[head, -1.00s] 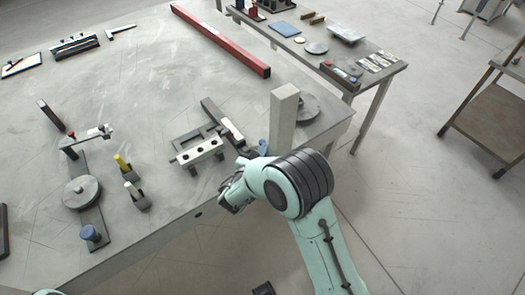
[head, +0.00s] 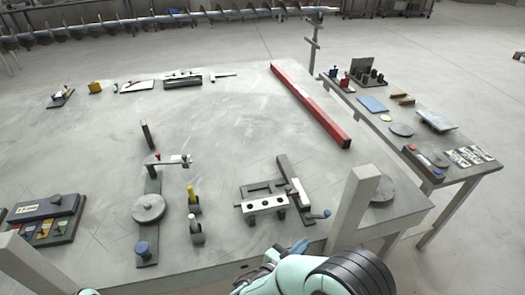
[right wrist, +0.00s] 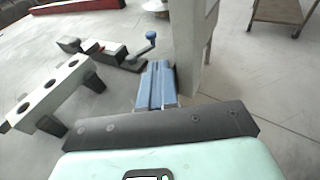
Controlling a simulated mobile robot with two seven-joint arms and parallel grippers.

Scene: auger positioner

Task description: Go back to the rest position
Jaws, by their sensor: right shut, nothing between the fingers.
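My right gripper (head: 290,250) shows at the bottom of the head view, low at the table's front edge, beside the grey post. In the right wrist view its blue fingers (right wrist: 156,85) are together with nothing between them. The fingers point toward the foot of the grey post and a small blue-knobbed crank. Most of my right arm is cut off by the bottom edge of the head view. My left gripper does not show in either view.
The grey table (head: 230,130) holds a fixture with a white drilled bar (head: 264,204), a clamp with a round disc (head: 149,208) and a red beam (head: 310,104). A grey post (head: 352,205) stands close to my right arm. A side table with parts is at right.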

